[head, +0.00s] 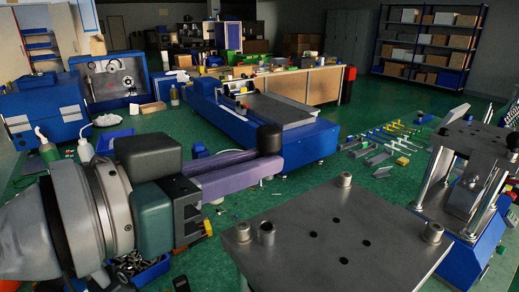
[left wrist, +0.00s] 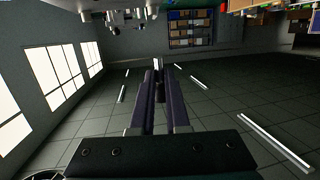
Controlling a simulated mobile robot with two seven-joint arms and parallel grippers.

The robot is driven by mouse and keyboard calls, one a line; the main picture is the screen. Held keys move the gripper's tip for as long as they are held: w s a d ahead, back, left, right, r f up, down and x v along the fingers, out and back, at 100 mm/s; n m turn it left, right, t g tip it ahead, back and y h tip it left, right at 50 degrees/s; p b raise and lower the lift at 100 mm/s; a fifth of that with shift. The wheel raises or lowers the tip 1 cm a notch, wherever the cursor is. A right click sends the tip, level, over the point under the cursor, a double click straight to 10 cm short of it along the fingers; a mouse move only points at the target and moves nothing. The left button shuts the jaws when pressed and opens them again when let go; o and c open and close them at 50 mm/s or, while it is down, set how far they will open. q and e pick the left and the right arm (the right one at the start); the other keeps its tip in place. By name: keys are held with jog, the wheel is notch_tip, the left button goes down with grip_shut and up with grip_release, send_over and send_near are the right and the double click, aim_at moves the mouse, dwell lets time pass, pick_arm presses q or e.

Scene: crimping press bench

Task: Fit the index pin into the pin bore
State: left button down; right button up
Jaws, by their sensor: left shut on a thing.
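My left gripper (head: 268,158) reaches in from the left with its two long purple fingers close together. A black rounded knob (head: 269,138) stands up at the fingertips; I take it as the head of the held index pin. The steel plate (head: 300,270) lies in front, right of and below the gripper. It has several dark holes and corner posts; which hole is the pin bore I cannot tell. My right gripper is not in view.
A press on pillars (head: 465,185) stands at the right. A blue machine (head: 265,115) stands behind the gripper. Tools (head: 385,138) lie on the green floor.

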pick_arm(q)
jog(key=b, duration=0.5)
send_over(252, 249)
notch_tip(252, 249, down, 6)
jog(key=shift+r, duration=0.2)
jog(key=shift+f, duration=0.15)
dwell(1.3)
jog(key=shift+f+b, duration=1.1)
jog(key=shift+f, duration=0.35)
jog(key=shift+r, duration=0.1)
jog(key=shift+r+p, duration=1)
jog(key=shift+p, duration=0.1)
